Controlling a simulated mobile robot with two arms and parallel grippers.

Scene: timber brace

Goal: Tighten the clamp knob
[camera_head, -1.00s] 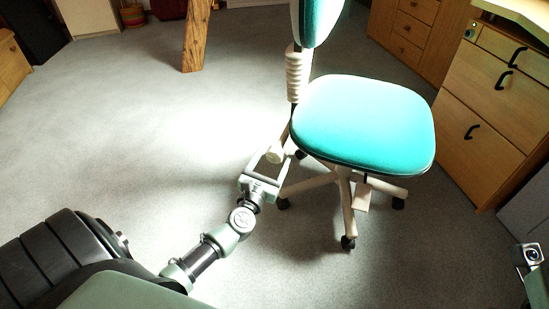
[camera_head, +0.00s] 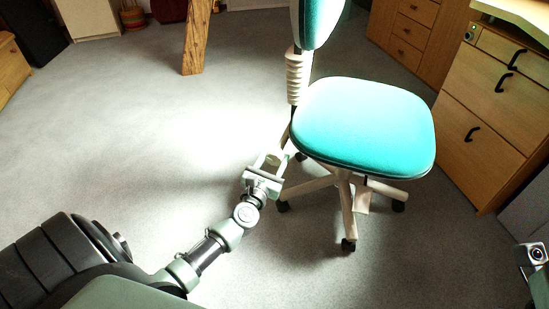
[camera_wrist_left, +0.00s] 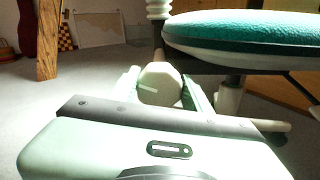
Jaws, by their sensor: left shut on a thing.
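The clamp knob (camera_wrist_left: 160,84) is a pale, rounded knob with a light line mark on its face. It sits between the two fingers of my left gripper in the left wrist view, low behind the chair seat. My left gripper (camera_head: 273,157) is shut on it, reaching in from the lower left beside the office chair. In the head view the knob is hard to make out between the fingers. The chair has a teal seat (camera_head: 362,122), a teal backrest (camera_head: 318,20) and a pale star base on casters (camera_head: 348,243). My right gripper is not in view.
A wooden post (camera_head: 195,38) stands on the floor at the back. Wooden drawer cabinets (camera_head: 488,125) with black handles stand at the right. A low wooden cabinet (camera_head: 12,65) is at the far left. Grey carpet (camera_head: 110,130) is clear left of the chair.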

